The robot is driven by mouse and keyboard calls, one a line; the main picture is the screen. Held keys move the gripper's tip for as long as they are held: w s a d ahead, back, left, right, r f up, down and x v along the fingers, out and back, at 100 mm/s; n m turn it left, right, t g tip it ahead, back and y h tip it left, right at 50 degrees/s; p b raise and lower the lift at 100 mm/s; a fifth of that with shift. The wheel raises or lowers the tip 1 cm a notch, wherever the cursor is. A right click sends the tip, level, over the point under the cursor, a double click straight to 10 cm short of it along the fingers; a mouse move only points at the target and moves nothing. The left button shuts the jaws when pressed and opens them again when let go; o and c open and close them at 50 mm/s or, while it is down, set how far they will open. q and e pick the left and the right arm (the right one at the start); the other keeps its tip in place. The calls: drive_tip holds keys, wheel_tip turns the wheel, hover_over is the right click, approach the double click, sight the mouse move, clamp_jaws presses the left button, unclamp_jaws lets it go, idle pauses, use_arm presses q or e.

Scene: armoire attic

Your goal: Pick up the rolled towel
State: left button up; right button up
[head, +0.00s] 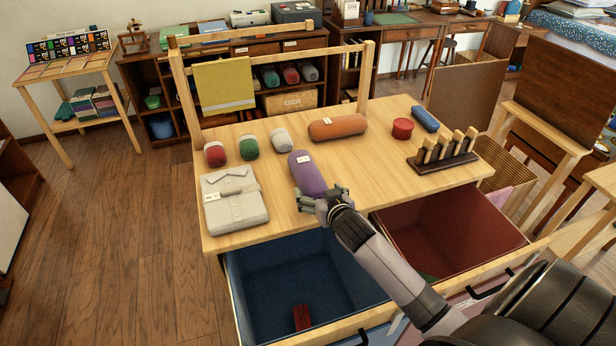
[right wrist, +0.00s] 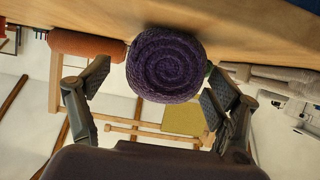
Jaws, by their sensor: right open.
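A purple rolled towel (head: 307,174) with a white tag lies on the wooden table near its front edge. Its spiral end (right wrist: 166,66) faces the camera in the right wrist view. My right gripper (head: 322,197) is at the near end of this towel. In the right wrist view the gripper (right wrist: 158,80) is open, with its fingers on either side of the spiral end; whether they touch it I cannot tell. My left gripper is in neither view.
An orange roll (head: 338,127) lies behind the purple one. Red, green and grey rolls and a folded grey garment (head: 233,197) are to the left. Two open drawers, blue (head: 290,270) and red (head: 450,225), lie below the front edge.

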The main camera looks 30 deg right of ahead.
drive_tip(key=x, duration=0.4)
drive_tip(key=shift+w+a+f, duration=0.1)
drive_tip(key=shift+a, duration=0.05)
drive_tip(key=c, duration=1.2)
